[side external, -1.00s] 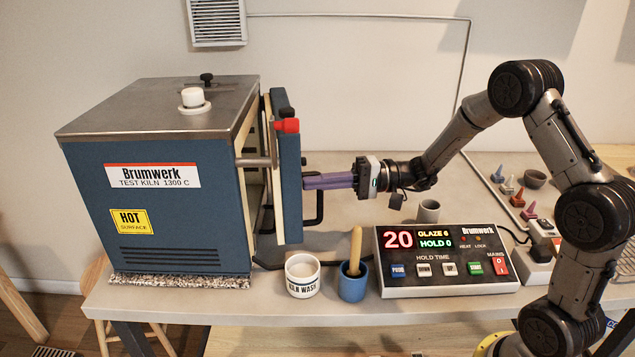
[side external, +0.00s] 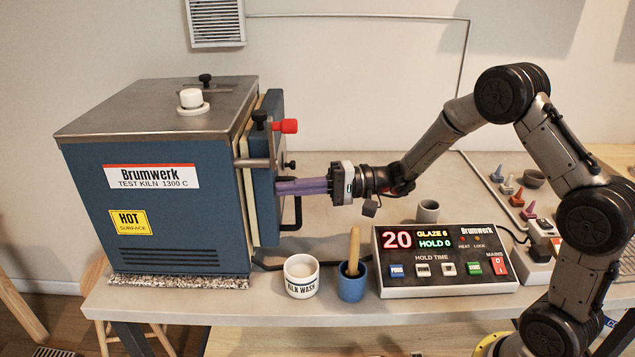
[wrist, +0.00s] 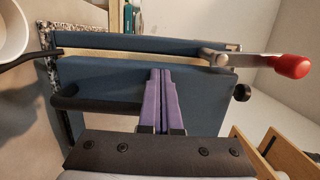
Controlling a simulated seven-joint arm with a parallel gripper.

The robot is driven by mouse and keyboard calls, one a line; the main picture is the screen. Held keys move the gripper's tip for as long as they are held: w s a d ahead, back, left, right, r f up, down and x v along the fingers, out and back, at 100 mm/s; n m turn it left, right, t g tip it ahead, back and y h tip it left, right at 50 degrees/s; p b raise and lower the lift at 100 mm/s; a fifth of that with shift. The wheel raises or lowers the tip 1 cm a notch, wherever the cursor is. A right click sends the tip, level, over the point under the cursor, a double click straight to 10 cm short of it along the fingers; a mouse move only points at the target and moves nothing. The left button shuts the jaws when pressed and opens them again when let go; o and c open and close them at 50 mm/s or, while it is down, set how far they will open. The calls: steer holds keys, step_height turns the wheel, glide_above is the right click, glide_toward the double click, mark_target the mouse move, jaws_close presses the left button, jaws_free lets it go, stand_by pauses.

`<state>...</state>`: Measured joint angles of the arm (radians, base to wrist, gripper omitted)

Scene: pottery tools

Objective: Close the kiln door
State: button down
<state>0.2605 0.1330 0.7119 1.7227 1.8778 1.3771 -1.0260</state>
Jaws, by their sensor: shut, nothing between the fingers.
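The kiln (side external: 160,170) is a blue box with a grey metal top at the left of the bench. Its blue door (side external: 267,180) stands at the kiln's right side, nearly flush, with a narrow pale strip showing between door and body. A latch lever with a red knob (side external: 286,126) sits near the door's upper part; the red knob (wrist: 292,66) also shows in the wrist view. A black door handle (side external: 297,212) sticks out below my gripper. My gripper (side external: 279,187) is shut and empty, its purple fingers (wrist: 158,75) against or very near the door's outer face.
A white kiln wash pot (side external: 301,277) and a blue pot (side external: 352,284) with a wooden-handled tool stand in front of the door. A controller box (side external: 445,262) and a small grey cup (side external: 428,211) are to the right. Bench behind my gripper is clear.

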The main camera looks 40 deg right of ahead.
steer(key=shift+w+a, duration=0.15)
steer(key=shift+a, duration=0.1)
steer(key=s+a+v, duration=0.1)
steer(key=s+v, duration=0.1)
steer(key=v, duration=1.1)
steer(key=s+a+r+n+g, duration=0.6)
steer(key=a+r+n, duration=0.1)
steer(key=a, duration=0.3)
steer(key=s+a+n+g+h, duration=0.3)
steer(key=s+a, duration=0.2)
steer(key=s, duration=0.5)
steer(key=s+d+f+h, duration=0.4)
steer(key=s+d+h, duration=0.1)
steer(key=s+h, duration=0.15)
steer(key=d+f+m+t+h, duration=0.1)
steer(key=d+t+h, duration=0.3)
steer(key=d, duration=0.5)
steer(key=shift+w+d+f+m+h, duration=0.25)
steer(key=shift+m+h, duration=0.3)
steer(key=shift+m, duration=0.35)
